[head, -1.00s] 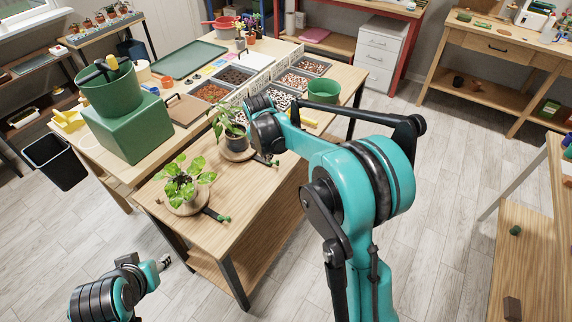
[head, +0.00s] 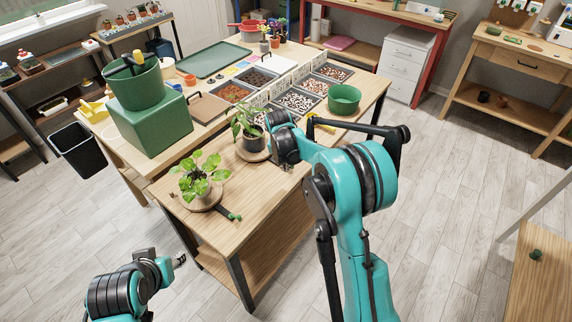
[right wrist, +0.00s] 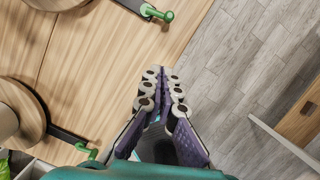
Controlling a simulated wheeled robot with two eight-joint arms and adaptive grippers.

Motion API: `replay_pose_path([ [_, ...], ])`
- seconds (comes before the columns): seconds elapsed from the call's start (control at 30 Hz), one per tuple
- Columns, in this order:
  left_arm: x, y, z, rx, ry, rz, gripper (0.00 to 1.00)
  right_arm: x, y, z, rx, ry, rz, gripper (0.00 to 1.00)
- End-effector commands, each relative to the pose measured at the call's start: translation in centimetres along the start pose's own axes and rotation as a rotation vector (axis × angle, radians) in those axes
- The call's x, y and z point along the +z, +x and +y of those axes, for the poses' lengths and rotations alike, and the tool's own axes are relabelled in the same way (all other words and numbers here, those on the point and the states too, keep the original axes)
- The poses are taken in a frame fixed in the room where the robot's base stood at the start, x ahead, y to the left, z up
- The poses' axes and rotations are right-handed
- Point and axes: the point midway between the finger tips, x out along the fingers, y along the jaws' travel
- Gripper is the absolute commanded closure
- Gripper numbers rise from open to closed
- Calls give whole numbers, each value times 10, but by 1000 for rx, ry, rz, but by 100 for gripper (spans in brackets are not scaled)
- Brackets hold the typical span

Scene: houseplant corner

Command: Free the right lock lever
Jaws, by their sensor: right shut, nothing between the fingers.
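Two potted plants sit on round wooden turntables on the low table's top. The near turntable (head: 206,207) has a black lever with a green knob (head: 234,217); that knob also shows at the top of the right wrist view (right wrist: 163,14). The right lock lever is a black bar by the far turntable (head: 251,156); in the right wrist view its green knob (right wrist: 86,149) is at lower left, and in the head view my gripper mostly hides it. My right gripper (head: 284,160) is shut and empty, fingertips (right wrist: 162,74) apart from both levers. My left gripper (head: 181,260) hangs away from the table, jaws unclear.
A green box (head: 152,132) with a green pot stands on the bench behind. Several soil trays (head: 298,101) and a green bowl (head: 344,98) lie beyond the far plant. Floor (head: 436,180) to the right of the table is clear.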

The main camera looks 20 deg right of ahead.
Motion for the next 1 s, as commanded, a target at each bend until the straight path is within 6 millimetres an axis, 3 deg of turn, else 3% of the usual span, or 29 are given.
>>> replay_pose_path([
  [0.03, 5, 6, 0, 0, 0, 0, 60, -1, 16, 0, 0, 1, 0, 100],
  [0.27, 15, 21, 0, 0, 0, 0, 60, 0, 64, 0, 0, 1, 0, 100],
  [0.53, 20, 28, 0, 0, 0, 0, 60, 34, 69, 0, 0, 1, 0, 100],
  [1.0, 20, 29, 0, 0, 0, 0, 60, 39, 68, 0, 0, 1, 0, 100],
])
